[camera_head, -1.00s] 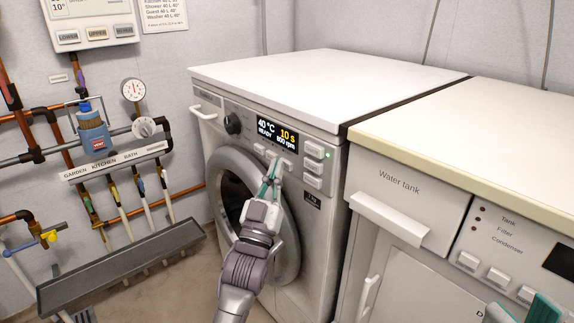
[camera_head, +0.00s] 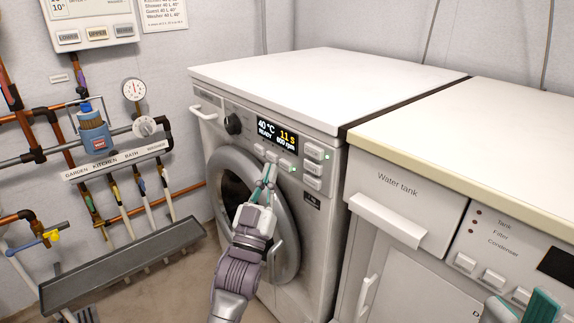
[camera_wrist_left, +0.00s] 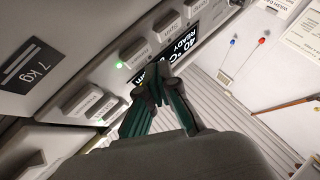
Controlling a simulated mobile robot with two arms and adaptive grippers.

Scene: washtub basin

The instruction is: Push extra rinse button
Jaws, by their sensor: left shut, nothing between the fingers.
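The white washing machine (camera_head: 322,228) has a dark display (camera_head: 277,134) reading 40 °C, READY, 11 s and 800 rpm.
Larger buttons (camera_head: 314,168) sit right of the display, with a green light beside them. A knob (camera_head: 233,124) is to its left. The round door (camera_head: 231,193) is below. A second appliance (camera_head: 401,190) marked Water tank stands at right. Pipes line the left wall.

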